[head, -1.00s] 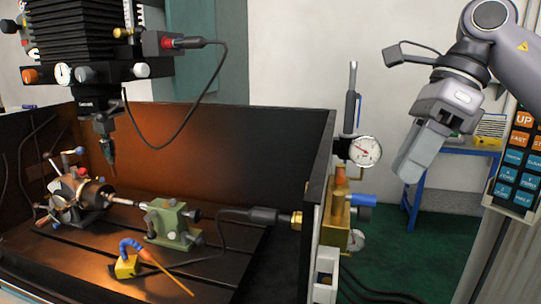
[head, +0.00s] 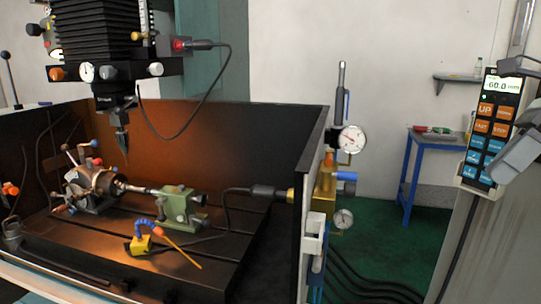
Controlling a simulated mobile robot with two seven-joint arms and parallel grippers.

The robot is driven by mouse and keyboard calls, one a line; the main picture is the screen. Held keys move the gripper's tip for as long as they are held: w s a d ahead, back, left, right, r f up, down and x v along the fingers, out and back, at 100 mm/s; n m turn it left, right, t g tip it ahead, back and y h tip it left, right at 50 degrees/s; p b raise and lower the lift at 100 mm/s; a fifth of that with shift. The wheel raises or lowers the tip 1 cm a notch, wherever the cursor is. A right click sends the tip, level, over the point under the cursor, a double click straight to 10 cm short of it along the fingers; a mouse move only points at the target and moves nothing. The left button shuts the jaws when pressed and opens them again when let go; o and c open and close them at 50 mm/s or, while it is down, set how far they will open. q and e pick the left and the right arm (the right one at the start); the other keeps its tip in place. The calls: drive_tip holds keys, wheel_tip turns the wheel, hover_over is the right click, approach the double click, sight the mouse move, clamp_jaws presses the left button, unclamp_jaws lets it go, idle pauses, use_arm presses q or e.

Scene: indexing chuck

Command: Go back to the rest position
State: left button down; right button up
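My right gripper (head: 510,158) is at the right edge of the head view, in front of the control pendant, and partly cut off by the frame. Its grey fingers point down and left; I see nothing held, and I cannot tell whether they are apart. My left gripper is not in view. The indexing chuck (head: 92,187) sits on the machine bed at the left. A thin workpiece (head: 137,189) runs from the chuck towards the green tailstock (head: 180,206).
The machine head (head: 105,45) hangs over the bed with its tool above the chuck. A yellow block with a blue hose (head: 143,243) stands on the bed. The enclosure wall (head: 240,135), pressure gauge (head: 351,139), pendant (head: 490,125) and blue table (head: 438,140) stand around.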

drive_tip(key=w+a+f+m+t+y, duration=0.1)
drive_tip(key=w+a+f+m+y, duration=0.15)
drive_tip(key=a+f+y, duration=0.45)
drive_tip(key=w+a+f+m+t+y, duration=0.1)
drive_tip(key=a+f+m+y, duration=0.3)
drive_tip(key=f, duration=0.4)
drive_tip(key=s+d+f+m+t+h, duration=0.25)
drive_tip(key=f+m+t+h, duration=0.25)
drive_tip(key=f+m, duration=0.6)
drive_tip(key=s+d+f+m+t+h, duration=0.2)
drive_tip(key=d+f+m+t+h, duration=0.25)
drive_tip(key=f+m, duration=0.6)
drive_tip(key=s+d+f+m+g+h, duration=0.2)
drive_tip(key=s+d+f+m+h, duration=0.15)
drive_tip(key=s+f, duration=0.3)
drive_tip(key=s+d+f+m+g+h, duration=0.2)
drive_tip(key=s+d+f+m+h, duration=0.15)
drive_tip(key=s+f, duration=0.3)
drive_tip(key=s+a+f+m+t+y, duration=0.1)
drive_tip(key=s+a+m, duration=0.1)
drive_tip(key=a+m, duration=0.7)
drive_tip(key=a, duration=0.8)
drive_tip(key=shift+a+f+t+y, duration=0.25)
drive_tip(key=shift+f+t+y, duration=0.05)
drive_tip(key=shift+t+y, duration=0.05)
